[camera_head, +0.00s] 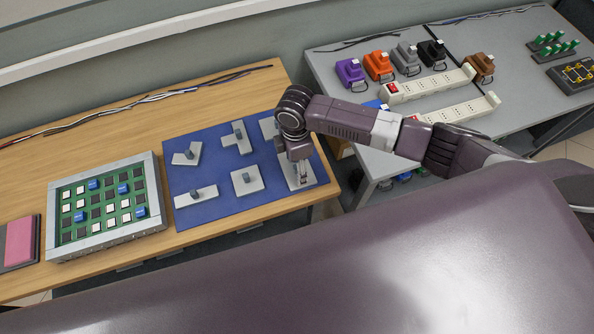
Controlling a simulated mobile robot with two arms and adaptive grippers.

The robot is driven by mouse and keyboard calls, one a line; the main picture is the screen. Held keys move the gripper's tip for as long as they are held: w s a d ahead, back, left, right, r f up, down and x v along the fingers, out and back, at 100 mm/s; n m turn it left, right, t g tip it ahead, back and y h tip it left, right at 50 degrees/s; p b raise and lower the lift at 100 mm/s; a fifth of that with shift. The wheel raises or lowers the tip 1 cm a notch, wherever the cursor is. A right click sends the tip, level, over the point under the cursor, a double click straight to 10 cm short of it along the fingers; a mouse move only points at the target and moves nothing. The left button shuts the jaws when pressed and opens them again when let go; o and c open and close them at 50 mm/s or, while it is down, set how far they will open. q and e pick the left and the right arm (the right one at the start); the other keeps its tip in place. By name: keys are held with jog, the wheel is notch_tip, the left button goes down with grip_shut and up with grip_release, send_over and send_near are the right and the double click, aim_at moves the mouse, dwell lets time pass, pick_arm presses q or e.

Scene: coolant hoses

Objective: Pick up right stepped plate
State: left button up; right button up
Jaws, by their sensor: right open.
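Several light grey plates, each with a darker upright block, lie on a blue mat (221,213) on the wooden table. The right stepped plate (291,182) appears to be the one at the mat's right edge, partly hidden by my right gripper. My right gripper (301,177) points down over this plate and is open, with its fingers around or just beside the upright block; I cannot tell which, nor whether they touch it. Another plate (269,128) behind it is partly covered by my arm. My left gripper is not in view.
Other plates stand close by, one (246,182) just left of the gripper. A framed board with coloured blocks (151,195) stands left of the mat. A grey table with power strips (426,86) and coloured plugs is at the right, across a gap.

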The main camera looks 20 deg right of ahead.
jog(key=shift+s+d+f, duration=0.15)
jog(key=shift+s+f, duration=0.05)
jog(key=shift+f, duration=0.05)
jog(key=c, duration=1)
jog(key=shift+w+f, duration=0.1)
jog(key=shift+f, duration=0.05)
grip_shut()
jog(key=shift+f, duration=0.1)
jog(key=shift+w+r, duration=0.2)
jog(key=shift+r, duration=0.35)
notch_tip(320, 180, up, 19)
jog(key=b, duration=0.3)
jog(key=shift+w+r, duration=0.15)
jog(key=shift+r, duration=0.05)
